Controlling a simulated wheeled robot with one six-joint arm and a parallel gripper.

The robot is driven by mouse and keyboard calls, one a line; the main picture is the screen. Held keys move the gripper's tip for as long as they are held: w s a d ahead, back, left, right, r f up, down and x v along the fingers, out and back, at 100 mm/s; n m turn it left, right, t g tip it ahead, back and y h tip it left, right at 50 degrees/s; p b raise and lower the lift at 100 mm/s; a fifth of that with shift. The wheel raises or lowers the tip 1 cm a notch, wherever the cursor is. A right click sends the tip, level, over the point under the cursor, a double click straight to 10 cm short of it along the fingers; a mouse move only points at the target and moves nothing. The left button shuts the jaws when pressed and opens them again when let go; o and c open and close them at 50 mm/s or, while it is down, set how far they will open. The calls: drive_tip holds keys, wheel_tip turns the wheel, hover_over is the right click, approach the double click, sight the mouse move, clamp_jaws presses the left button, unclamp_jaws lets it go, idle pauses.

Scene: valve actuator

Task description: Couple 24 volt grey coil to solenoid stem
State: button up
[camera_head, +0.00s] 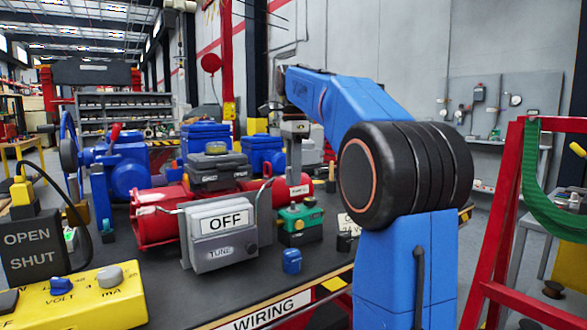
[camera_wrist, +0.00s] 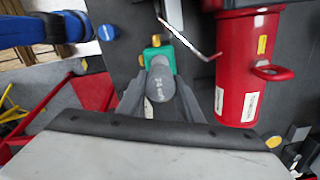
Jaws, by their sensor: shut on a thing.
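A grey coil (camera_wrist: 160,84) with "24 volt" lettering is between the two fingers of my gripper (camera_wrist: 160,95) in the wrist view. The gripper is shut on it. The green solenoid body (camera_wrist: 157,56) with yellow fittings shows just past the coil and is partly covered by it. In the head view the green body (camera_head: 300,225) stands on the dark bench, and my gripper (camera_head: 295,150) points down above it with a visible gap. The solenoid stem cannot be clearly made out, and I cannot tell how well the coil lines up with it.
A red cylinder (camera_wrist: 246,70) lies close right of the coil in the wrist view, with a bent thin metal tube nearby. A grey "OFF" box (camera_head: 222,232) stands left of the green body.

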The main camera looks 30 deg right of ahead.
drive_tip(key=shift+f, duration=2)
drive_tip(key=shift+f, duration=1.8)
drive_tip(key=o, duration=1.2)
